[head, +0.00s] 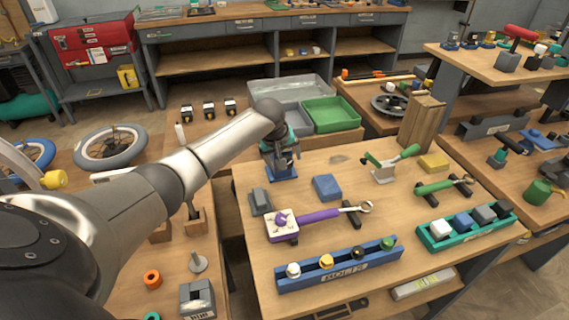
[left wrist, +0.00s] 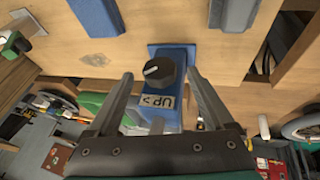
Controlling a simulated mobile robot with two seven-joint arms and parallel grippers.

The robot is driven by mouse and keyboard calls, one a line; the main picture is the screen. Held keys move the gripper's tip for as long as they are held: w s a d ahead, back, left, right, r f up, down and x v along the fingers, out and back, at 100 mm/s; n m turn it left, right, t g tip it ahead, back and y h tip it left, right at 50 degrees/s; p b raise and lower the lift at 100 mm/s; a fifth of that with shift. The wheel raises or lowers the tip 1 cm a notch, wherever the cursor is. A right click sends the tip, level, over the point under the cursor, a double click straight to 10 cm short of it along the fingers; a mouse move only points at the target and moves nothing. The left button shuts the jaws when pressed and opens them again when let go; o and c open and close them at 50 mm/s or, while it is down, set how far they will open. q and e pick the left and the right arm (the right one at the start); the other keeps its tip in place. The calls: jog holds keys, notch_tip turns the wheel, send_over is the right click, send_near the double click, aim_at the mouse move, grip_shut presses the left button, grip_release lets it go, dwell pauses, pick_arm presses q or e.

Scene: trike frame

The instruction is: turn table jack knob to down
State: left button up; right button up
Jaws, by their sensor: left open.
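The table jack is a blue block with a black knob (left wrist: 160,72) on it, seen in the left wrist view. The knob has a short white mark pointing toward the picture's left. A pale label (left wrist: 158,102) on the jack reads UP with an arrow mark. In the head view the blue jack (head: 283,174) stands near the back left of the wooden table, partly covered by my left gripper (head: 281,158). In the left wrist view my left gripper (left wrist: 160,76) is open, one finger on each side of the knob, with gaps visible. My right gripper is not in view.
On the table (head: 350,262) lie a purple-handled wrench tool (head: 318,216), a blue block (head: 327,187), a grey block (head: 260,201) and a blue rack labelled BOLTS (head: 340,265). A grey bin and a green bin (head: 331,115) stand behind the jack.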

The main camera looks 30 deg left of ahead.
pick_arm(q)
jog(key=shift+x, duration=0.8)
jog(key=shift+c, duration=0.3)
jog(key=c, duration=1.3)
jog(key=shift+s+t+h+p, duration=0.2)
jog(key=shift+t+h+p, duration=0.2)
jog(key=shift+t+p, duration=0.25)
jog(key=shift+a+f+n+t+h+p, duration=0.1)
jog(key=shift+n+t+h+p, duration=0.2)
jog(key=shift+t+h+p, duration=0.15)
jog(key=shift+f+t, duration=0.1)
jog(key=shift+t, duration=0.2)
jog(key=shift+s+a+f+t+h+b, duration=0.1)
jog(key=shift+f+t+h+b, duration=0.05)
jog(key=shift+t+h+b, duration=0.35)
jog(key=shift+n+t+h+b, duration=0.3)
jog(key=shift+t+h+b, duration=0.15)
jog(key=shift+t+b, duration=0.2)
jog(key=shift+a+b, duration=0.1)
jog(key=shift+b, duration=0.25)
